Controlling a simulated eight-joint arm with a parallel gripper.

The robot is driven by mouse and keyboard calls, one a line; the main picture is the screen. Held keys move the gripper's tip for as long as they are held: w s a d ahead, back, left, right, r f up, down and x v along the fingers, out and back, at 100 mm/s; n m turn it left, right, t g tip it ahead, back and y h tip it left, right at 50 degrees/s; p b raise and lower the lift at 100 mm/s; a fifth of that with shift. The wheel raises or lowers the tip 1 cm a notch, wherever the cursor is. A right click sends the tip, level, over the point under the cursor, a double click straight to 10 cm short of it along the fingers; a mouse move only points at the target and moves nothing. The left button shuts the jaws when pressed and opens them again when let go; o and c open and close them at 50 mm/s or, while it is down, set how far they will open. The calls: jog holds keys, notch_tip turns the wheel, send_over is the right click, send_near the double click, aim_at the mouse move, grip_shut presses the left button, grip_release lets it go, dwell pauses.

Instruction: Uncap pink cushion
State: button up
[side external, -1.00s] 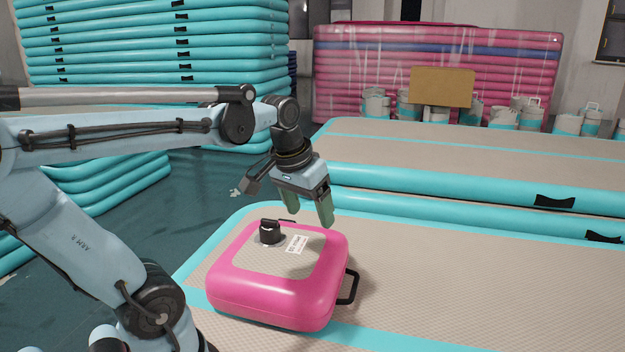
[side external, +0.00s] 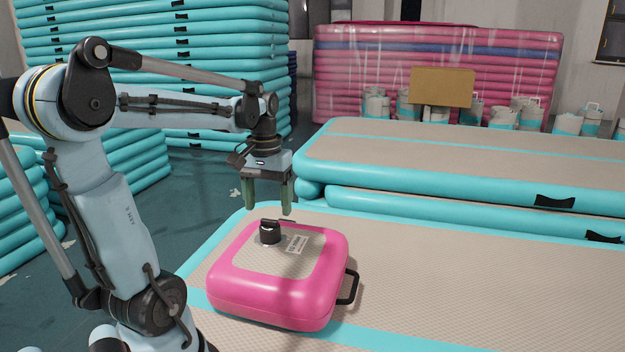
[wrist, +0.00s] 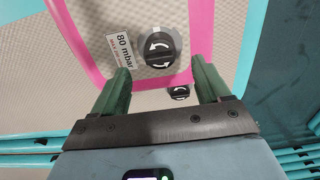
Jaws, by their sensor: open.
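The pink cushion (side external: 275,292) lies flat on the beige and turquoise inflatable track, with a beige top panel. A black round cap (side external: 270,232) with a raised grip sits on its top, near the back edge. In the wrist view the cap (wrist: 158,48) shows white curved arrows, beside a white label (wrist: 122,50) reading 80 mbar. My gripper (side external: 270,210) points down above the cushion's back edge, apart from the cap. Its green fingers are open and empty. In the wrist view the cap appears beyond and between the fingertips (wrist: 160,75).
A black handle (side external: 349,287) juts from the cushion's right side. A thicker track (side external: 450,165) lies behind. Turquoise stacks (side external: 150,40) stand at the back left. The track right of the cushion is clear.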

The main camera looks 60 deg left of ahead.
aim_at(269, 220)
jog(key=shift+f, duration=2.6)
jog(key=c, duration=1.1)
jog(key=shift+o, duration=0.2)
jog(key=m, duration=0.4)
jog(key=shift+m, duration=0.6)
jog(key=m, duration=0.3)
jog(key=shift+m, duration=1.1)
